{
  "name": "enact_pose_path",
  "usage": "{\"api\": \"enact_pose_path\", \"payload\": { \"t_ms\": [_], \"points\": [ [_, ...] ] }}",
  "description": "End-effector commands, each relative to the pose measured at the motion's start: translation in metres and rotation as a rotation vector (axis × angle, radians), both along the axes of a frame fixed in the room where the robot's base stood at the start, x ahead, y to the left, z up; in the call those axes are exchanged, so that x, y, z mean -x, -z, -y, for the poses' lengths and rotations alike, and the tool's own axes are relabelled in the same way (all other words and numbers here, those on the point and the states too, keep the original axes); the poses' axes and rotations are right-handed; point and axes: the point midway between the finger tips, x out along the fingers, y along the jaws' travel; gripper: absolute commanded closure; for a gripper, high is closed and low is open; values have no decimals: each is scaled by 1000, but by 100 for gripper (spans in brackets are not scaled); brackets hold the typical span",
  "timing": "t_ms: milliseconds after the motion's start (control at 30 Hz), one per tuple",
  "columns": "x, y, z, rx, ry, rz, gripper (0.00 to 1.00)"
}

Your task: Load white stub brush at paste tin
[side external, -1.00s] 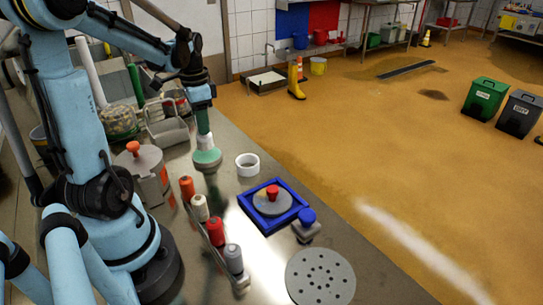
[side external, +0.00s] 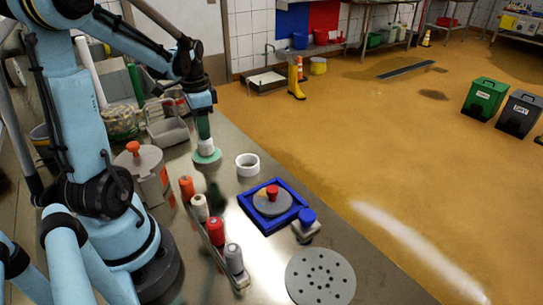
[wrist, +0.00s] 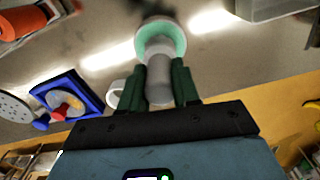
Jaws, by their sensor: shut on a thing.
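My gripper (side external: 204,120) is shut on a short pale stub brush (side external: 206,146), held upright with its lower end down. In the wrist view the grey-white handle of the brush (wrist: 159,86) sits between my two dark green fingers (wrist: 158,88). At its lower end is a round teal-green disc (side external: 207,157), with a pale outer rim in the wrist view (wrist: 161,24). This looks like the paste tin, with the brush over its middle. I cannot tell whether the brush touches the paste; the gripper and brush hide part of it.
A rack with orange, white, red and grey handles (side external: 200,208) stands nearer the camera. A white ring (side external: 247,165) lies to the right. A blue frame (side external: 262,223), a blue-knobbed block (side external: 306,226) and a perforated disc (side external: 320,277) lie further forward. Grey bins (side external: 167,132) stand behind.

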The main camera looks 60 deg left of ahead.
Motion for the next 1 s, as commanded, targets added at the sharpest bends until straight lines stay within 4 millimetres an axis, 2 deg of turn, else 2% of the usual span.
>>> {"api": "enact_pose_path", "payload": {
  "t_ms": [1000],
  "points": [
    [0,10,0,0,0,0,100]
  ]
}}
